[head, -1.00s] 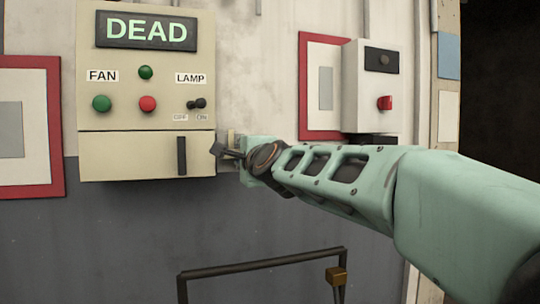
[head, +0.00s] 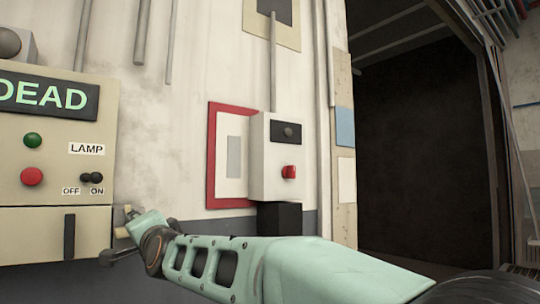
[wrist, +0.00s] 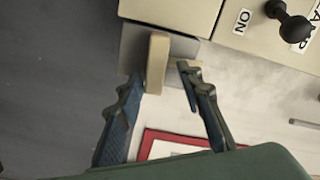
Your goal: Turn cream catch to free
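The cream catch (wrist: 157,62) is a small upright cream bar on a grey plate (wrist: 133,45), beside the edge of the cream control box (wrist: 172,10) in the wrist view. In the head view the catch (head: 121,232) shows small at the box's lower right side, partly hidden by my gripper. My gripper (wrist: 158,72) is open, its two blue-black fingers on either side of the catch's near end. A gap shows between the catch and each finger, clearer on the right; I cannot tell whether either touches.
The control box (head: 55,150) carries a DEAD display (head: 45,95), buttons, a lamp toggle (head: 92,177) and a dark handle (head: 69,236). To its right is a white box with a red knob (head: 289,172), before a red-framed panel (head: 212,150). A dark doorway (head: 430,130) lies farther right.

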